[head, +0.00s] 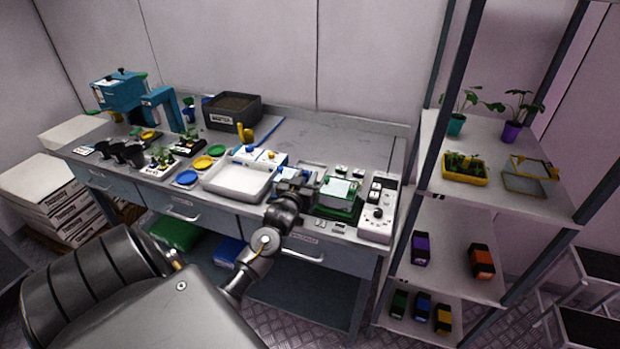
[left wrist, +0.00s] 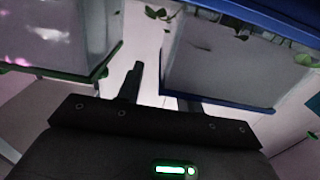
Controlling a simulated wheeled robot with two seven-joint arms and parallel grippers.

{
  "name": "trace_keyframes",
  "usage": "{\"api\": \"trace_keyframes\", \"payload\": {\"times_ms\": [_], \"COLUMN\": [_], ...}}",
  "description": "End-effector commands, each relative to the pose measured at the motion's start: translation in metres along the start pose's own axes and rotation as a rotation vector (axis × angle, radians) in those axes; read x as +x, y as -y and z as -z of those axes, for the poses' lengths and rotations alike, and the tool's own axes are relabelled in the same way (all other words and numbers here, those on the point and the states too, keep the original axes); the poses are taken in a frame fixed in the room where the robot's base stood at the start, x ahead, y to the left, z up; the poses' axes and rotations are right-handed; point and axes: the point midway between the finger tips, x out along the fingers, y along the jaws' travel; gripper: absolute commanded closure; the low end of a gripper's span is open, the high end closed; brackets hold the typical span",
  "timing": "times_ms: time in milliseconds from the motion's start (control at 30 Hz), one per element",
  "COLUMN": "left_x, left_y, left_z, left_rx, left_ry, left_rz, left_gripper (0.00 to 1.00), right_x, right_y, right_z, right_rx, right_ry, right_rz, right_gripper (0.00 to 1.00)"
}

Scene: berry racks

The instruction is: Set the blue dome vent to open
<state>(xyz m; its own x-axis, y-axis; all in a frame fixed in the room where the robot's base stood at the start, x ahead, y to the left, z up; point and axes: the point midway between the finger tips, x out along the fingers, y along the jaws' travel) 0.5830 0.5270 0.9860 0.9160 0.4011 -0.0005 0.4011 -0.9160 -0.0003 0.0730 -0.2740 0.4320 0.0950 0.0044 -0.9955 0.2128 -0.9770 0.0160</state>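The blue dome (left wrist: 220,65) fills the upper right of the left wrist view, a clear cover with a blue rim and green leaves near it. I cannot make out its vent or the vent's setting. In the head view my left gripper and arm hide most of it. My left gripper (head: 296,186) is over the bench, just left of the green dome (head: 339,190). In the left wrist view its fingers (left wrist: 160,92) are apart with nothing seen between them, close to the blue dome's edge. My right gripper is not in view.
The green-rimmed dome also shows at the left of the left wrist view (left wrist: 85,70). A white control box (head: 378,215) stands right of it. A white tray (head: 240,182) lies to the left on the bench. A shelf rack (head: 500,190) with plants stands at the right.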

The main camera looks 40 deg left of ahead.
Motion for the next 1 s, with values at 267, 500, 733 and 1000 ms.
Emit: {"api": "trace_keyframes", "payload": {"times_ms": [267,500,733,1000], "left_x": [-0.015,-0.062,-0.095,-0.105], "left_y": [0.001,-0.002,-0.002,-0.003], "left_z": [-0.003,-0.004,-0.002,0.0], "left_rx": [0.0,-0.001,0.0,0.0], "left_ry": [0.002,0.001,0.001,0.0], "left_rz": [0.001,-0.002,-0.001,-0.001], "left_gripper": [0.64,0.64,0.64,0.64], "right_x": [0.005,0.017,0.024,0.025], "right_y": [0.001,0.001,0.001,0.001], "right_z": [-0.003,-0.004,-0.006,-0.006], "right_rx": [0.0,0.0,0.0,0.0], "right_ry": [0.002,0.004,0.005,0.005], "right_rz": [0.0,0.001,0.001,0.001], "right_gripper": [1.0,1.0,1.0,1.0]}}
